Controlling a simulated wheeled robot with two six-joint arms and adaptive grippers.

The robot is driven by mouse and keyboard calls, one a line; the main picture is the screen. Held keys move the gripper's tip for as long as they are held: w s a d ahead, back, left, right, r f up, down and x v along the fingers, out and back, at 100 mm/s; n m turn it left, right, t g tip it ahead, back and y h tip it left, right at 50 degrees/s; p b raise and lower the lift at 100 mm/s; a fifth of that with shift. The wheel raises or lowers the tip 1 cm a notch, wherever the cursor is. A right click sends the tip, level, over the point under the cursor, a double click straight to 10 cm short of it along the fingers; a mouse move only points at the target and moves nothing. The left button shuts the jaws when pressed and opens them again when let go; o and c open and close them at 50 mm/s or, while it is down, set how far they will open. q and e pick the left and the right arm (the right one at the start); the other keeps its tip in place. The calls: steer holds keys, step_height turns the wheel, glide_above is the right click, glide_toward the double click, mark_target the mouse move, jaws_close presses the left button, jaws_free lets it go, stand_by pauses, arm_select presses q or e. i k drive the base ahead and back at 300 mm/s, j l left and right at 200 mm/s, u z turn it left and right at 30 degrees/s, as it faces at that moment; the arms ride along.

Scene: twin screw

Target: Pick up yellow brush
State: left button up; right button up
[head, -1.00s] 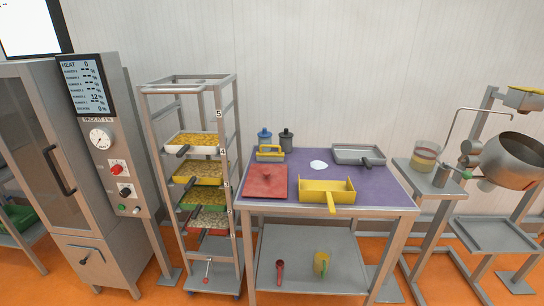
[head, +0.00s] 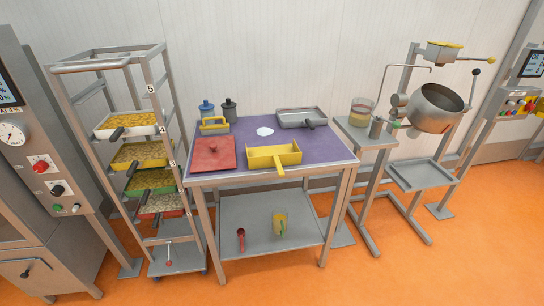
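A small item with a yellow handle over a greyish base (head: 214,126), which looks like the yellow brush, lies at the back left of the purple-topped table (head: 325,149). It is small in the head view, so its bristles cannot be made out. It sits behind the red lid-like board (head: 213,155) and in front of a blue-lidded jar (head: 206,111) and a dark jar (head: 229,110). Neither of my grippers is in view.
A yellow tray with a handle (head: 274,156) and a grey pan (head: 302,117) are on the table. A red scoop-like item (head: 241,239) and a yellow jug (head: 279,224) stand below. A tray rack (head: 160,105) is at left. The orange floor in front is clear.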

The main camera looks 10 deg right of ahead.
mark_target(216, 128)
steer(key=i+l+u, duration=0.1)
steer(key=i, duration=0.35)
steer(key=i+l+u, duration=0.15)
steer(key=i+l, duration=0.2)
steer(key=i, duration=0.1)
